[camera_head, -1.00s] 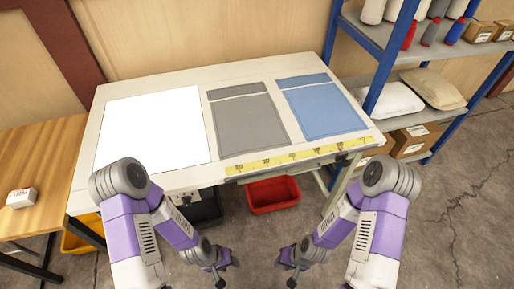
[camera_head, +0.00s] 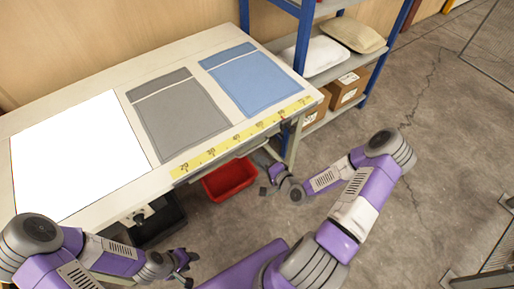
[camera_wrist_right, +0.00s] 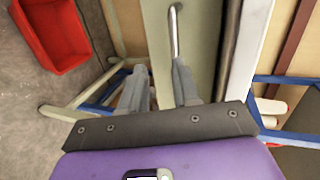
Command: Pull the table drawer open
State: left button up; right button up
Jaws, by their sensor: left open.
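The table (camera_head: 45,210) fills the left half of the head view. In the right wrist view, a metal bar handle (camera_wrist_right: 174,30) stands against a pale green-grey front panel (camera_wrist_right: 206,45), which seems to be the drawer front. My right gripper (camera_wrist_right: 160,75) is open, its fingers apart; the handle's near end lines up with the right-hand finger. I cannot tell whether they touch. In the head view, my right gripper (camera_head: 268,183) is low at the table's right front, and the handle is hidden there. My left gripper (camera_head: 187,268) is open and empty, below the front edge.
A red bin (camera_head: 230,180) stands on the floor below the table and also shows in the right wrist view (camera_wrist_right: 55,30). A black bin (camera_head: 165,220) is left of it. A blue-framed shelf (camera_head: 302,45) is beyond the right end. Floor at right is clear.

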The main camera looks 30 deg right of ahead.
aim_at(257, 146)
jog(key=shift+m+t+h, duration=0.6)
jog(key=w, duration=0.2)
jog(key=w+d+b, duration=0.1)
jog(key=w, duration=0.1)
jog(key=w+d, duration=0.1)
jog(key=w, duration=0.2)
jog(key=shift+w+d+b, duration=0.1)
jog(key=shift+b, duration=0.25)
jog(key=shift+c, duration=0.3)
grip_shut()
